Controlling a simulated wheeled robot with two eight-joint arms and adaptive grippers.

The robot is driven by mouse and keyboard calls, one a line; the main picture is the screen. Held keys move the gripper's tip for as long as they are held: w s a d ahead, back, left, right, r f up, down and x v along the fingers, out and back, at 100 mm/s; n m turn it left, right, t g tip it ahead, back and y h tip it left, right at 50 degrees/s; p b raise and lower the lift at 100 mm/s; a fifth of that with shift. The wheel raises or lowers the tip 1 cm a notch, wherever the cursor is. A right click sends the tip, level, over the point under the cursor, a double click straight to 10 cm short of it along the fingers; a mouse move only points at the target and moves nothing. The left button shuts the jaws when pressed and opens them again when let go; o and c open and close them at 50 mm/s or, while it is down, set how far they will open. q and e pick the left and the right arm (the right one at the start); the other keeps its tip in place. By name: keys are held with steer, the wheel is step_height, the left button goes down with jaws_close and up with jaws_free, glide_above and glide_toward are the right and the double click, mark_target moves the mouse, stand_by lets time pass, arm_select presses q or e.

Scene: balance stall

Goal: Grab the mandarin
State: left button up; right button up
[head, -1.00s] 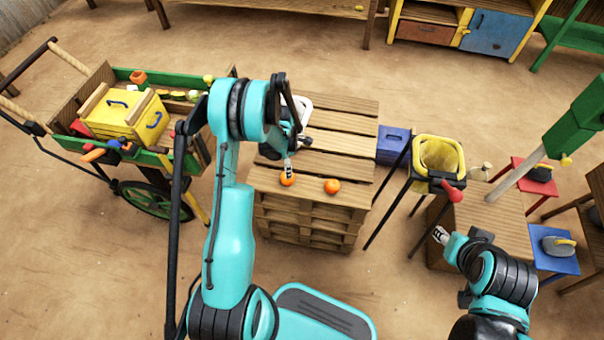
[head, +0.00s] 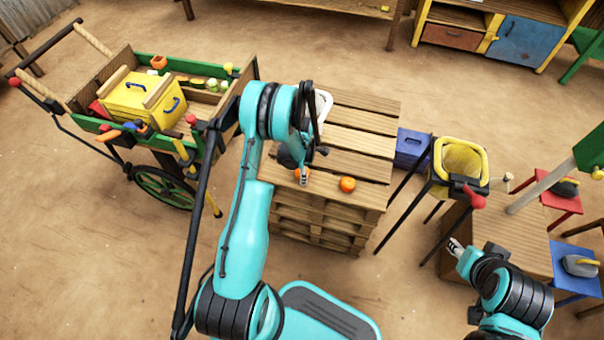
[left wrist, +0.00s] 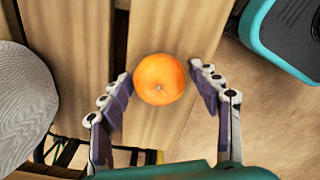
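Two orange mandarins are on the slatted wooden pallet stack (head: 362,147) in the head view. One mandarin (head: 347,184) sits apart to the right. The other mandarin (head: 298,172) is partly hidden by my left gripper (head: 303,179). In the left wrist view a mandarin (left wrist: 159,79) lies on a plank between the two fingers of my left gripper (left wrist: 162,82). These fingers are open, with a narrow gap on each side of the fruit. My right gripper (head: 455,247) is away to the right, beside a wooden crate; its fingers are too small to read.
A cart (head: 215,132) with a yellow box (head: 140,98) stands at left. A yellow bucket (head: 461,160) on a dark stand and a blue box (head: 411,147) are right of the pallets. A grey rounded object (left wrist: 22,95) is left of the fingers in the wrist view.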

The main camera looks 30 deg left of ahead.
arm_select(q)
steer(key=c, duration=0.7)
